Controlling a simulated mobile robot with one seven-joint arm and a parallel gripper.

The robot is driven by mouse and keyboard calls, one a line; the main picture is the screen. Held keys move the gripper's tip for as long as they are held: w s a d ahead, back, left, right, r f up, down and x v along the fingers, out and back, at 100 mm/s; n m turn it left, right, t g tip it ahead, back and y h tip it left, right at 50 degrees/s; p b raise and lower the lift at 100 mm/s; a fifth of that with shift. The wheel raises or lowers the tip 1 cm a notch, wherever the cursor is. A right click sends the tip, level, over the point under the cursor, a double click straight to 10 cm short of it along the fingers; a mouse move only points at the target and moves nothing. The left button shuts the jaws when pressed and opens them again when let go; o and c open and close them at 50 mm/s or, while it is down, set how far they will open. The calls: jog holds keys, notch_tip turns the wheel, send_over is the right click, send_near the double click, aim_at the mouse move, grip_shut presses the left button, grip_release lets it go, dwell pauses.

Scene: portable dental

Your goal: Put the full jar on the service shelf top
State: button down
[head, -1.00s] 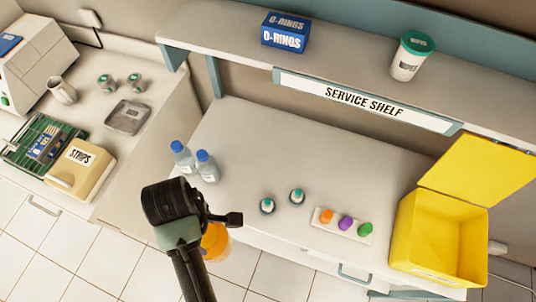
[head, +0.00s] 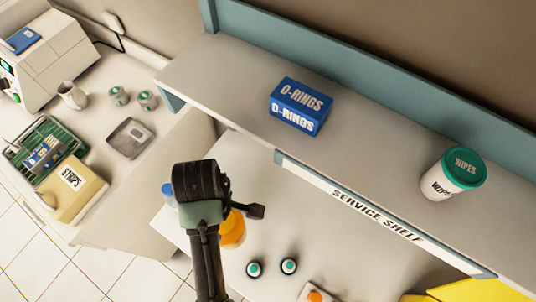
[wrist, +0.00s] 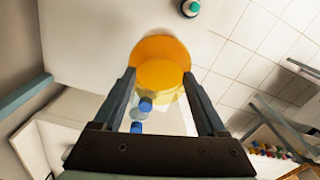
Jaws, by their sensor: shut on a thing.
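My gripper (wrist: 161,100) is shut on an orange-lidded jar (wrist: 160,55), whose round lid shows between the two fingers in the wrist view. In the head view the orange jar (head: 233,230) is partly hidden behind my gripper. The jar is held in front of the service shelf, over the lower counter area. The service shelf top (head: 220,75) is a long pale surface with a teal back edge and a "SERVICE SHELF" label on its front. Whether the jar is full cannot be told.
On the shelf top stand a blue O-rings box (head: 300,106) and a white wipes tub (head: 452,174) with a teal lid. Bare shelf lies between them and at the left end. Small bottles (head: 288,266) stand on the counter below. A strips box (head: 73,186) is at left.

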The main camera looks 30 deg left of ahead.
jog(key=p, duration=0.1)
send_near(228, 228)
jog(key=f, duration=0.3)
jog(key=d+f, duration=0.1)
jog(key=f, duration=0.1)
jog(key=shift+s+f, duration=0.2)
jog(key=shift+s, duration=0.2)
jog(key=shift+f, duration=0.1)
grip_release()
jog(key=shift+s, duration=0.1)
notch_tip(228, 228, up, 12)
jog(key=shift+b, duration=0.3)
dwell(0.8)
